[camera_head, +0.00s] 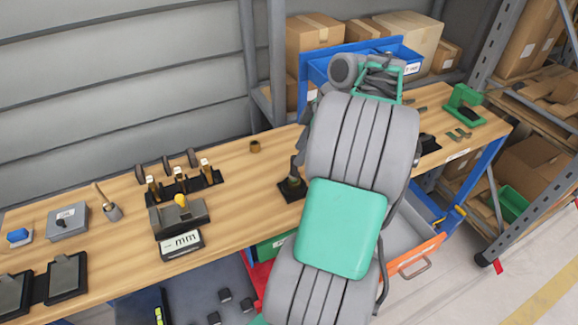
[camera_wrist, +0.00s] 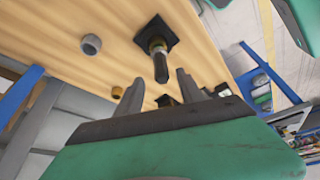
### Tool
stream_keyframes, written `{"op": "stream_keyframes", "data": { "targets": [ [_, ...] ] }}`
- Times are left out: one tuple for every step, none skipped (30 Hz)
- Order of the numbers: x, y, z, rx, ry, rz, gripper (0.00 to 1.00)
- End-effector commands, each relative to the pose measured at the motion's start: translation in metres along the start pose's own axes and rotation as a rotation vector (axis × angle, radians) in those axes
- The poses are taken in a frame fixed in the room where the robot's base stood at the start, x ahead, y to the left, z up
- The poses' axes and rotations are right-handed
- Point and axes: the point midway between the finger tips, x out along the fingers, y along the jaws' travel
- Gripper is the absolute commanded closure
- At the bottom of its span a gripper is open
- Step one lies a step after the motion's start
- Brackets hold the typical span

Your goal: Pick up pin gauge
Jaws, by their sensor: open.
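What looks like the pin gauge (camera_wrist: 160,62) is a dark cylinder with a brass-coloured band, standing upright on a black square base (camera_wrist: 150,30) in the wrist view. In the head view the pin gauge (camera_head: 294,172) stands on the wooden bench, just left of my arm. My gripper (camera_wrist: 160,92) is open and empty in the wrist view. The pin's free end points toward the gap between the two fingers, with no clear contact. In the head view my arm hides the gripper.
On the wooden bench (camera_head: 240,190) stand a brass ring (camera_head: 255,147), a rack of small gauges (camera_head: 182,188) and an "mm" display (camera_head: 181,243) to the left. A green clamp-like tool (camera_head: 465,103) is at the right end. Blue bins and boxes stand behind.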

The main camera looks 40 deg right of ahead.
Motion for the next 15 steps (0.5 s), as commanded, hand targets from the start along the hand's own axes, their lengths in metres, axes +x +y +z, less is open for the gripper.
{"op": "stream_keyframes", "data": {
  "targets": [
    [0.009, -0.001, 0.001, 0.002, 0.0, 0.0, 0.55],
    [0.013, -0.001, 0.0, 0.002, 0.0, 0.0, 0.55],
    [0.019, -0.002, 0.0, 0.003, -0.001, -0.001, 0.55],
    [0.025, -0.003, 0.0, 0.004, 0.0, -0.001, 0.55],
    [0.03, -0.003, -0.001, 0.004, 0.0, 0.0, 0.55],
    [0.037, -0.004, -0.001, 0.004, -0.001, -0.001, 0.55],
    [0.043, -0.003, -0.001, 0.003, 0.0, -0.001, 0.55],
    [0.047, -0.003, -0.001, 0.004, 0.0, 0.0, 0.55],
    [0.051, -0.003, -0.001, 0.004, 0.0, -0.001, 0.55],
    [0.053, -0.003, -0.001, 0.003, -0.001, 0.0, 0.55],
    [0.054, -0.003, -0.001, 0.003, -0.001, 0.001, 0.55],
    [0.055, -0.003, -0.002, 0.003, -0.002, 0.002, 0.55],
    [0.055, -0.002, -0.002, 0.003, -0.002, 0.002, 0.55],
    [0.054, -0.002, -0.002, 0.003, -0.002, 0.002, 0.55],
    [0.054, -0.003, -0.002, 0.002, -0.002, 0.002, 0.55]
  ]
}}
